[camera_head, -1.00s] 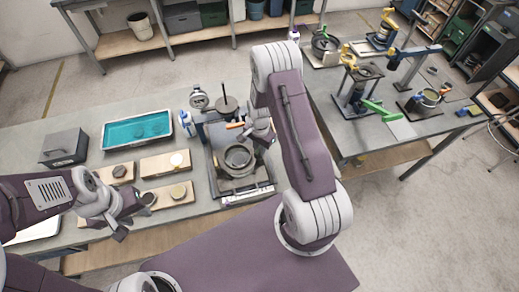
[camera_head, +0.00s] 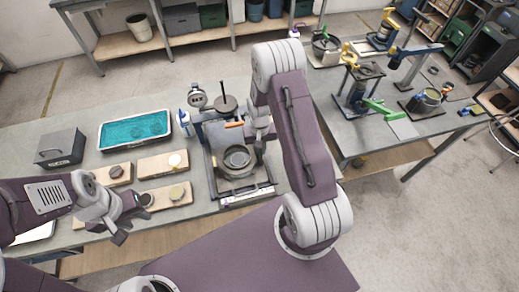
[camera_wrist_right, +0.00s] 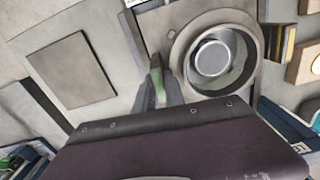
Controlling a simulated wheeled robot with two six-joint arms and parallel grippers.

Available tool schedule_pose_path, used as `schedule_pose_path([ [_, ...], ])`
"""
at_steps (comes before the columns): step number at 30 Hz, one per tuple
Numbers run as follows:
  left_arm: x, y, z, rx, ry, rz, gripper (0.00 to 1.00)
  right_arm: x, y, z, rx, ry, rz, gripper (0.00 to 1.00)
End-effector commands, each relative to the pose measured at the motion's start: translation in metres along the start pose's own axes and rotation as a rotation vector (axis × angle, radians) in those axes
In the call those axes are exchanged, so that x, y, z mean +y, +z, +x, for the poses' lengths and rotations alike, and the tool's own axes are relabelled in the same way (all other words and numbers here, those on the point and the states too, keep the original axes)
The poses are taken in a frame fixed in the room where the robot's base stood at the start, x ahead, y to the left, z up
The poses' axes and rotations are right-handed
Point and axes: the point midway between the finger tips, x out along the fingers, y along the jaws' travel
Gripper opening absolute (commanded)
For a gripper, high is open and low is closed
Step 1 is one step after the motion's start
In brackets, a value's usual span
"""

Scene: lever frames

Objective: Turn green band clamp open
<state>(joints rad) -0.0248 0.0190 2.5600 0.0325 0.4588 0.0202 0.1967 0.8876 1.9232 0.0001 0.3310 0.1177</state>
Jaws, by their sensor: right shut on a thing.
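The green band clamp shows in the right wrist view as a green lever (camera_wrist_right: 158,84) beside a grey ring (camera_wrist_right: 215,58) with a round metal piece inside. My right gripper (camera_wrist_right: 156,78) is shut on the green lever, at the ring's left side in that view. In the head view the ring (camera_head: 238,160) sits on a dark tray on the bench, and my right gripper (camera_head: 259,150) is at its right side. The lever is hidden there by the gripper and arm. My left gripper (camera_head: 125,228) is away to the left, over the bench's front edge, and looks open and empty.
A turquoise-filled tray (camera_head: 135,130), a grey box (camera_head: 62,147) and wooden boards (camera_head: 163,165) with round pieces lie left of the ring. A gauge stand (camera_head: 198,98) rises behind it. A second bench (camera_head: 375,140) with clamps and green levers stands at the right.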

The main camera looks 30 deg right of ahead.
Motion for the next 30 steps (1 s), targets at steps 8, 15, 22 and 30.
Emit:
schedule_pose_path([
  [8, 0.0, 0.0002, 0.0017, 0.0, 0.0, 0.0, 0.36, 0.0002, -0.0005, -0.0006, 0.001, 0.0, -0.078, 0.0],
  [15, 0.0, 0.0002, 0.0018, 0.0, 0.0, 0.0, 0.36, 0.0003, -0.0005, -0.0009, 0.001, 0.0, -0.096, 0.0],
  [22, 0.0, 0.0002, 0.0018, 0.0, 0.0, 0.0, 0.36, 0.0002, -0.0006, -0.0009, 0.002, 0.0, -0.097, 0.0],
  [30, 0.0, 0.0002, 0.0019, 0.0, 0.0, 0.0, 0.36, 0.0002, -0.0004, -0.0006, 0.001, 0.0, -0.095, 0.36],
])
